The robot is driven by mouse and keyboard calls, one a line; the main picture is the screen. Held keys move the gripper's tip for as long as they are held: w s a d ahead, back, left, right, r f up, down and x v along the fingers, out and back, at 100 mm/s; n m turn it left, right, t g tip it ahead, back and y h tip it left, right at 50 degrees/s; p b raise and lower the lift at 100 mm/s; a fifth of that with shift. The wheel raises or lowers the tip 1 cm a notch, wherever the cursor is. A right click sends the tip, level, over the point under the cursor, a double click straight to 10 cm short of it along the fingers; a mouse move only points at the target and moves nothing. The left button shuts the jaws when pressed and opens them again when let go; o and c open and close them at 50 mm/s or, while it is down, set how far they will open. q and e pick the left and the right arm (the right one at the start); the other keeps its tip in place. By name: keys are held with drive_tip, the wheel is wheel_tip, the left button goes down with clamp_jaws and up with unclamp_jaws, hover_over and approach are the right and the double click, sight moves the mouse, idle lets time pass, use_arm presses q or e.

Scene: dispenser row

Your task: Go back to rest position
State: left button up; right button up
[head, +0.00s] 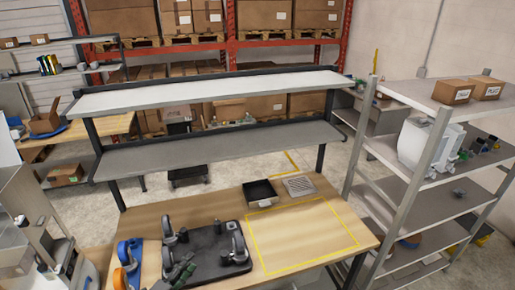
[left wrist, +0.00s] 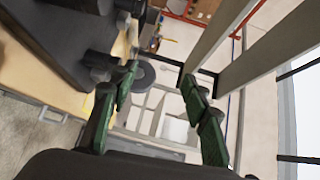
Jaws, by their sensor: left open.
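My left gripper (head: 182,268) shows at the bottom of the head view, low over the left part of the wooden workbench. Its dark green fingers are in front of the near left part of a black tray (head: 208,268). In the left wrist view the two fingers of the gripper (left wrist: 160,85) are spread apart, with nothing between them. I cannot tell whether they touch the tray. My right gripper is in neither view.
Several grey caster-like parts stand on the black tray. Blue and orange rolls (head: 128,262) lie left of it. A yellow-outlined area (head: 303,236) of the bench is clear. A small black bin (head: 260,193) sits behind it. Shelves (head: 210,150) rise behind the bench; a metal rack (head: 415,180) stands right.

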use_arm(q)
drive_tip(key=s+a+f+n+g+y, duration=0.2)
drive_tip(key=s+a+f+n+y, duration=0.2)
drive_tip(key=s+a+n+y, duration=0.25)
drive_tip(key=s+a+f+n+g+y, duration=0.2)
drive_tip(key=s+a+f+n+y, duration=0.15)
drive_tip(key=s+a+n, duration=0.5)
drive_tip(key=s+d+f+n+g+h, duration=0.1)
drive_tip(key=s+d+f+n+g, duration=0.15)
drive_tip(key=s, duration=0.35)
drive_tip(key=s+d+f+n+g, duration=0.1)
drive_tip(key=s+d+n+g, duration=0.15)
drive_tip(key=s, duration=0.45)
drive_tip(key=s+d+f+n+g+h, duration=0.1)
drive_tip(key=s+f+n+g, duration=0.15)
drive_tip(key=s, duration=0.35)
wheel_tip(320, 180, down, 33)
drive_tip(key=s+d+g+b, duration=0.1)
drive_tip(key=g+b, duration=0.1)
drive_tip(key=b, duration=0.4)
drive_tip(key=s+f+b, duration=0.3)
drive_tip(key=s+f, duration=0.7)
drive_tip(key=f, duration=0.3)
drive_tip(key=s+f+m+b, duration=0.1)
drive_tip(key=s+f+b, duration=0.2)
drive_tip(key=s+f, duration=0.7)
wheel_tip(320, 180, down, 3)
drive_tip(key=shift+s+d+f+g+h, duration=0.1)
drive_tip(key=shift+s+d+g+h, duration=0.15)
drive_tip(key=shift+g, duration=0.2)
